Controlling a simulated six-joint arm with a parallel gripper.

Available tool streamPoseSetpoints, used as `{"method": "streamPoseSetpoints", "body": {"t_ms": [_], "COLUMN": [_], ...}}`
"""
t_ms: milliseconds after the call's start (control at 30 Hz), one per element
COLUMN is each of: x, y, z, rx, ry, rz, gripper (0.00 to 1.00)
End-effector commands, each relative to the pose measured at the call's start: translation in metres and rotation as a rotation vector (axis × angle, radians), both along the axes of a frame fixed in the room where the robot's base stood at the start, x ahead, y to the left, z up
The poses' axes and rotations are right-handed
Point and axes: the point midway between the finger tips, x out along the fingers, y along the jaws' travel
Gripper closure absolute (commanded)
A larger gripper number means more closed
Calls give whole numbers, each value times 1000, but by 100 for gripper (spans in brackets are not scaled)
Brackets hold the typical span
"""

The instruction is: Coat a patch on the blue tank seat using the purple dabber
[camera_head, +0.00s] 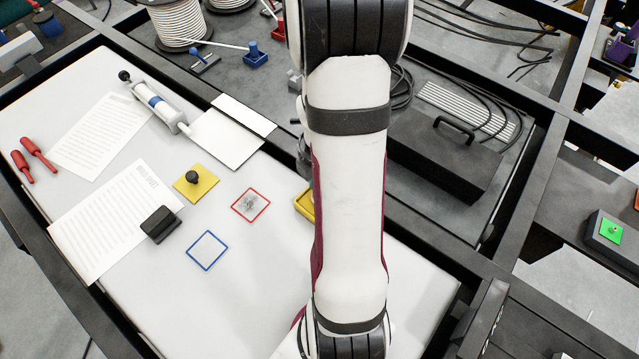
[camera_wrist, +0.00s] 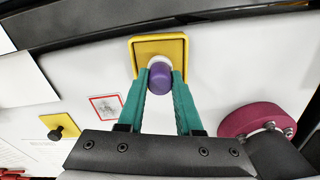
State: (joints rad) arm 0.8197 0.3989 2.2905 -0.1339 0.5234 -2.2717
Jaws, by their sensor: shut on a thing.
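My gripper (camera_wrist: 158,74) shows in the wrist view, its two teal fingers shut on the purple dabber (camera_wrist: 160,80). The dabber has a purple end towards the camera and a pale collar beyond it. It is over or in the square yellow tray (camera_wrist: 183,42); I cannot tell whether it touches the tray's floor. In the head view my arm hides the gripper and dabber, and only the left edge of the yellow tray (camera_head: 303,205) shows. A blue-outlined square (camera_head: 207,250) lies on the white surface, its inside plain white. It is out of the wrist view.
A red-outlined square (camera_head: 250,205) with grey smudges lies near the blue one. A yellow plate with a black knob (camera_head: 195,183), a black block (camera_head: 161,224), papers (camera_head: 105,215) and a white cartridge tool (camera_head: 158,103) are around. A black case (camera_head: 445,155) stands right of my arm.

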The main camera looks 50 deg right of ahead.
Motion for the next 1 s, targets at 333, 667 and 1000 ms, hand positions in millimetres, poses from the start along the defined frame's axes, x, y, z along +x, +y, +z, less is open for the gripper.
{"method": "streamPoseSetpoints", "body": {"t_ms": [333, 667, 1000], "x": [0, 0, 0], "y": [0, 0, 0], "z": [-2, -6, -10], "rx": [1, 0, 0], "ry": [1, 0, 1], "rz": [0, 0, -1], "gripper": [100, 100, 100]}}
